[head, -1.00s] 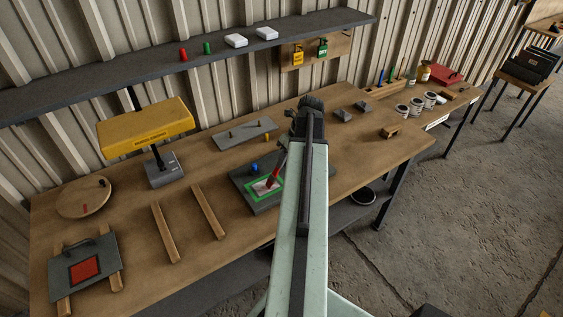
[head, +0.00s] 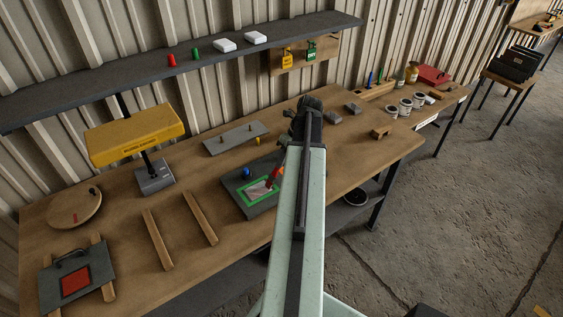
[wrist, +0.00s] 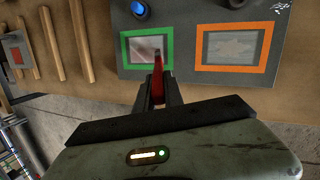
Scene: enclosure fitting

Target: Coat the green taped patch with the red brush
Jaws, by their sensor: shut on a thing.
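The green taped patch (head: 246,191) lies on a dark grey panel (head: 233,204) on the workbench. In the wrist view the green tape frame (wrist: 124,47) surrounds a pale grey surface with a darker smear near the brush. My gripper (wrist: 158,88) is shut on the red brush (wrist: 158,72), which also shows in the head view (head: 271,178). The brush reaches over the green frame's lower edge, its tip over the patch interior. I cannot tell whether the tip touches. An orange taped patch (wrist: 264,67) is to its right in the wrist view.
A blue knob (wrist: 140,10) stands on the panel above the green patch. A yellow lamp (head: 136,131), two wooden rails (head: 158,239) and a plate with a red square (head: 75,281) are to the left. Tins (head: 404,105) stand at the far right.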

